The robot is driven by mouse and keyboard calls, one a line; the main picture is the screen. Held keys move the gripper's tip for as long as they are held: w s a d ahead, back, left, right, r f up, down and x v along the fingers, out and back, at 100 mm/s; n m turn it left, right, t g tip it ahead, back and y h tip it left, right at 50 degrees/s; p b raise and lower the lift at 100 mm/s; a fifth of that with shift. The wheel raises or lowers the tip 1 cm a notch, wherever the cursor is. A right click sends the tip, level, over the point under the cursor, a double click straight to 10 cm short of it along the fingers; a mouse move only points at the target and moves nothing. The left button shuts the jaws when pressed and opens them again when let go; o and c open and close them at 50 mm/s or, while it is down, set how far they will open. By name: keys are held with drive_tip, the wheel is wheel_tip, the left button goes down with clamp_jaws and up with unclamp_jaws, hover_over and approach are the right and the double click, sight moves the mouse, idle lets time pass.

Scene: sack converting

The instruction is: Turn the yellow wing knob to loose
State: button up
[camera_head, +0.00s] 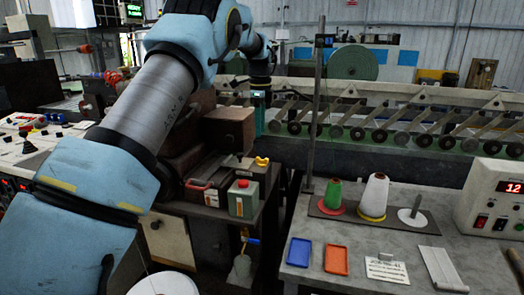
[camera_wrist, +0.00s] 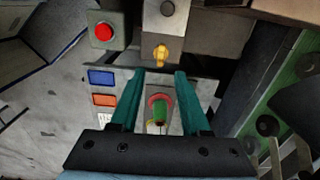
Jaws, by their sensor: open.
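The yellow wing knob (camera_head: 262,161) sits on a dark box on the machine bench, just right of centre-left in the head view. In the wrist view the yellow wing knob (camera_wrist: 161,54) shows just beyond my fingertips, its wing roughly in line with the gap between them. My gripper (camera_wrist: 160,72) has its two teal fingers apart, with nothing held between them. In the head view my gripper (camera_head: 259,122) hangs pointing down above the knob, clear of it. The knob's dial markings, if any, are too small to read.
A green box with a red button (camera_head: 243,198) stands close in front of the knob; the red button (camera_wrist: 103,33) also shows in the wrist view. A thin upright post (camera_head: 316,100) rises to the right. The table at right holds a green cone (camera_head: 333,193), a white cone (camera_head: 375,193) and trays.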

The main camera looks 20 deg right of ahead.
sight(262, 158)
drive_tip(key=f+p, duration=0.1)
drive_tip(key=f, duration=0.2)
drive_tip(key=f+p, duration=0.1)
drive_tip(key=f, duration=0.3)
drive_tip(key=f+p, duration=0.1)
drive_tip(key=f, duration=0.2)
drive_tip(key=shift+d+f, duration=0.3)
drive_tip(key=shift+f, duration=0.05)
drive_tip(key=shift+c, duration=0.3)
clamp_jaws()
